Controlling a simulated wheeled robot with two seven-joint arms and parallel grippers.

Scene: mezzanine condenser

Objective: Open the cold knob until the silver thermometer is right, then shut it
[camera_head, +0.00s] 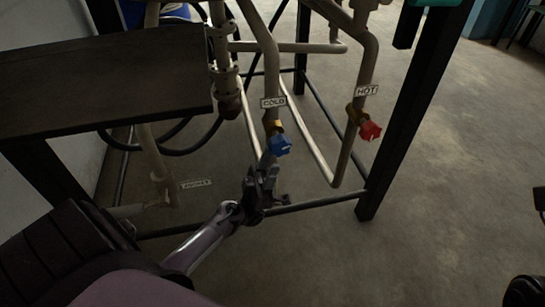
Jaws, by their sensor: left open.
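The cold knob (279,145) is blue and sits on a brass valve at the lower end of a beige pipe, under a tag reading COLD (273,102). My left gripper (265,166) is open just below and left of the blue knob, its fingers pointing up toward it. From this view I cannot tell whether a finger touches the knob. No silver thermometer can be made out. Only dark parts of what may be my right arm show at the right edge, and no right gripper is visible.
A red knob (370,130) under a HOT tag (367,90) is to the right. Beige pipes and a dark frame leg (413,110) stand around the valves. A dark shelf (105,85) is at upper left. The floor at right is clear.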

